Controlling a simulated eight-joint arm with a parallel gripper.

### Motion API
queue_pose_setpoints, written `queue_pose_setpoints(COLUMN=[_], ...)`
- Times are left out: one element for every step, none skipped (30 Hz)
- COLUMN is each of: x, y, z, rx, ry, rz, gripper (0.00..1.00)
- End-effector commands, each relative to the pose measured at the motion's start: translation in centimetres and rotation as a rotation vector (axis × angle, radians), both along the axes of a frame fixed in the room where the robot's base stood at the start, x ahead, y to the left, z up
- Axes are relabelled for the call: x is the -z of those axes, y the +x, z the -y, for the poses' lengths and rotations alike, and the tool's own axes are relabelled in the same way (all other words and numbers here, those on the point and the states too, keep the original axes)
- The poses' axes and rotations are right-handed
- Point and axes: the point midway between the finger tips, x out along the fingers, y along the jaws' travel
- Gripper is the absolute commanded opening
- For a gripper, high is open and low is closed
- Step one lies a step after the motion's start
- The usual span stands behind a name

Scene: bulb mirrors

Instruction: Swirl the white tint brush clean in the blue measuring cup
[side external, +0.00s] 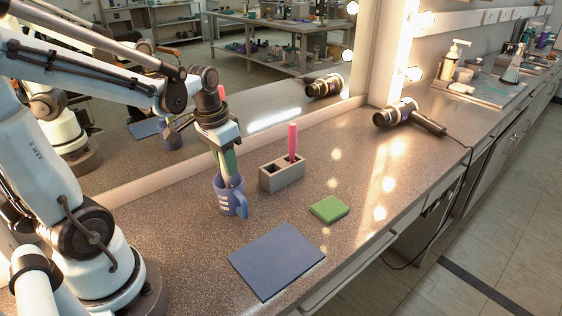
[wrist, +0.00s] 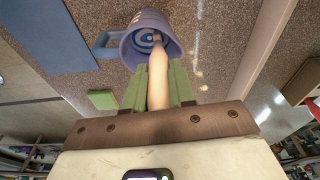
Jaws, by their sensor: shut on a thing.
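The blue measuring cup (side external: 231,203) stands upright on the counter, its handle toward the right. In the wrist view its open mouth (wrist: 143,41) shows rings inside. My gripper (side external: 225,170) is right above the cup, with its green fingers pointing down. It is shut on the white tint brush (wrist: 158,78), whose pale handle lies between the fingers. In the wrist view the brush's far end reaches into the cup's mouth. I cannot tell how deep it goes or whether it touches the wall or bottom.
A grey block holder (side external: 283,177) with a pink-handled brush (side external: 292,140) stands right of the cup. A green sponge-like block (side external: 329,209) and a dark blue mat (side external: 277,260) lie in front. A hair dryer (side external: 408,114) lies farther back. The mirror (side external: 150,140) runs close behind.

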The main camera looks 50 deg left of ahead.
Motion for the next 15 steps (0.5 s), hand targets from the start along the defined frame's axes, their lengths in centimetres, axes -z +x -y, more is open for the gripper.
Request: queue_pose_setpoints(x=[0.0,0.0,0.0,-0.1,-0.2,-0.4,-0.5,-0.8,-1.1,-1.3,-1.5,-1.8,-2.0,-2.2,-2.5], y=[-0.7,-0.6,-0.5,-0.5,-0.5,-0.5,-0.5,-0.5,-0.5,-0.5,-0.5,-0.5,-0.5,-0.5,-0.5], z=[-0.1,0.0,0.0,0.0,0.0,0.0,0.0,0.0,0.0,0.0,0.0,0.0,0.0,0.0,0.0], rx=[-0.003,-0.001,0.0,0.0,0.0,0.0,0.0,0.001,0.001,0.001,0.001,0.001,0.001,0.001,0.001], ry=[0.0,-0.001,-0.001,-0.001,-0.001,-0.001,-0.001,-0.001,-0.001,-0.001,-0.001,-0.001,-0.001,-0.001,-0.001], rz=[0.0,-0.001,0.0,0.0,0.0,0.0,0.0,0.0,0.0,0.0,0.0,0.0,0.0,0.0,0.0], gripper=[0.0,0.0,0.0,0.0,0.0,0.0,0.0,0.0,0.0,0.0,0.0,0.0,0.0,0.0,0.0])
